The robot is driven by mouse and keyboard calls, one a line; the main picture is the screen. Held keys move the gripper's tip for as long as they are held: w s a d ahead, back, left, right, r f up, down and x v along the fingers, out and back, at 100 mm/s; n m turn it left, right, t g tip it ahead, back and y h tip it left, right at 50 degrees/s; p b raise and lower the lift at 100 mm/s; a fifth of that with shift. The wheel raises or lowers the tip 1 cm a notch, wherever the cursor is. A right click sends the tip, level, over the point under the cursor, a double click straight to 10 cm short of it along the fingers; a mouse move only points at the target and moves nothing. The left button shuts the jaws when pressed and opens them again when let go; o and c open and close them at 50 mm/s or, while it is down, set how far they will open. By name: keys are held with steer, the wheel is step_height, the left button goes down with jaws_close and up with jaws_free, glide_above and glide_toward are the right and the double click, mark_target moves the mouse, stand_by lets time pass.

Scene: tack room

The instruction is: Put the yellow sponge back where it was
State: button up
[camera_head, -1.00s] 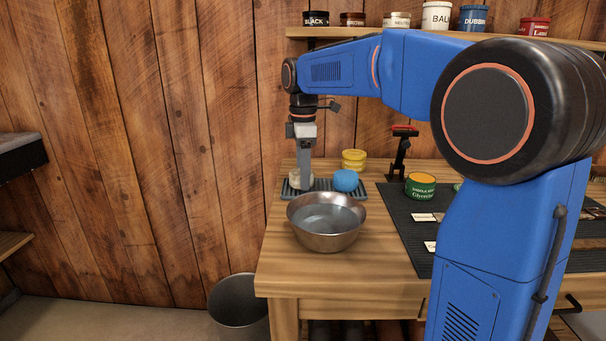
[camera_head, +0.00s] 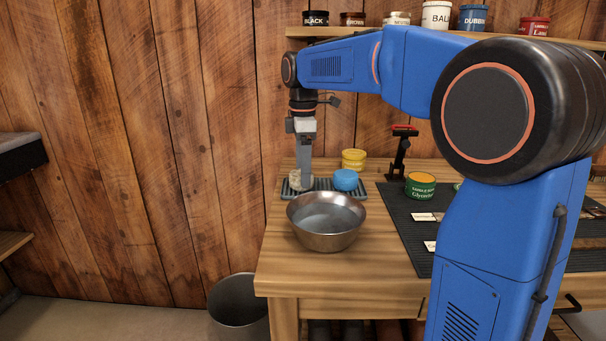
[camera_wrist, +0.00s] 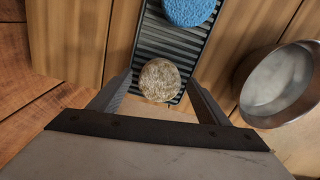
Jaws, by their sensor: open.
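A round, pale yellowish-tan sponge (camera_wrist: 159,80) lies on a dark ribbed tray (camera_wrist: 172,47) near its end. In the head view the sponge (camera_head: 295,178) shows partly beside my finger at the tray's left end. My gripper (camera_wrist: 160,90) is open, with one finger on each side of the sponge in the wrist view. A small gap shows between the sponge and each finger there. In the head view my gripper (camera_head: 306,184) points down at the tray.
A blue sponge (camera_head: 345,180) sits on the tray to the right. A metal bowl (camera_head: 327,238) stands just in front of the tray. Yellow tins (camera_head: 354,160) stand behind. A dark mat (camera_head: 400,215) with a green tin (camera_head: 420,187) lies to the right. A bucket (camera_head: 238,305) is below the table.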

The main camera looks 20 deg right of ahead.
step_height(320, 180, up, 11)
steer(key=shift+f, duration=0.2)
stand_by(0.4)
